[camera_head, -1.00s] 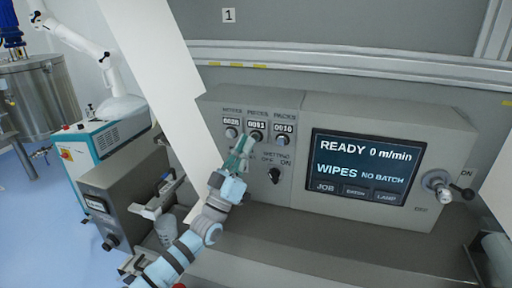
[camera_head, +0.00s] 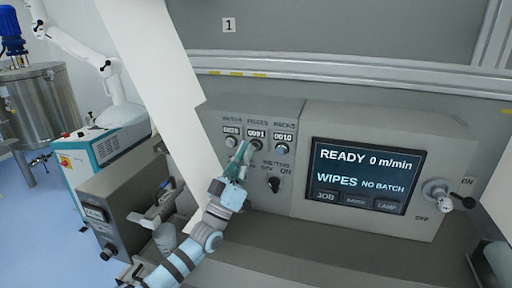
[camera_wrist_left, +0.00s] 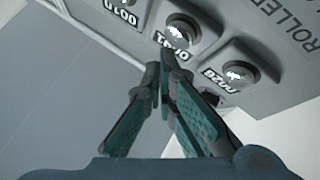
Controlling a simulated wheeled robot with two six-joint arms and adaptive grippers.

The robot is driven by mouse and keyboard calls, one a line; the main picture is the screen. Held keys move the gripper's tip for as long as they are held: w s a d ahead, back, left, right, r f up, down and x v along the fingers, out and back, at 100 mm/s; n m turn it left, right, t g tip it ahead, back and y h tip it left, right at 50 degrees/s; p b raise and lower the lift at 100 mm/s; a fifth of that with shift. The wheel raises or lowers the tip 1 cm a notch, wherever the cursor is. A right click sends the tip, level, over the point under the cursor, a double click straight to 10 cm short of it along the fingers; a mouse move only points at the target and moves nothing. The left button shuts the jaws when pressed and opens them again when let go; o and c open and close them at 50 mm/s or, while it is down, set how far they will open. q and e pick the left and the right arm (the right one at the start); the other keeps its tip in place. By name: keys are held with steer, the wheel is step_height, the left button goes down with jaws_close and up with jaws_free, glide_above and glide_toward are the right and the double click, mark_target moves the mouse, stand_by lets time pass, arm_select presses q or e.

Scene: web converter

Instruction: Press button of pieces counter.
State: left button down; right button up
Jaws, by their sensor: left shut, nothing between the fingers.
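The pieces counter (camera_head: 256,134) is the middle of three small counters on the grey control box and reads 0091. Its round button (camera_head: 256,146) sits just below it. In the left wrist view the pieces button (camera_wrist_left: 183,28) and its upside-down display show just past my fingertips. My left gripper (camera_head: 243,146) has its green fingers shut and empty, pointing up at the panel near the pieces button, on its left side. In the left wrist view the fingertips (camera_wrist_left: 167,54) meet beside the pieces display; contact cannot be told. My right gripper is not in view.
The meters button (camera_head: 231,142) and packs button (camera_head: 282,149) flank the pieces button closely. A wetting switch (camera_head: 274,184) is below. To the right are a screen (camera_head: 363,177) reading READY and a rotary switch (camera_head: 438,193). A white panel (camera_head: 160,90) slants at the left.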

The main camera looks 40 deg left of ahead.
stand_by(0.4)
arm_select(q)
steer(key=shift+w+a+b, duration=0.1)
steer(key=shift+w+b, duration=0.25)
steer(key=shift+w, duration=0.05)
steer(key=shift+w+a+b, duration=0.2)
steer(key=shift+w+b, duration=0.3)
steer(key=shift+b, duration=0.15)
stand_by(0.7)
steer(key=shift+s+d+p, duration=0.3)
steer(key=shift+s+p, duration=0.65)
steer(key=shift+p, duration=0.25)
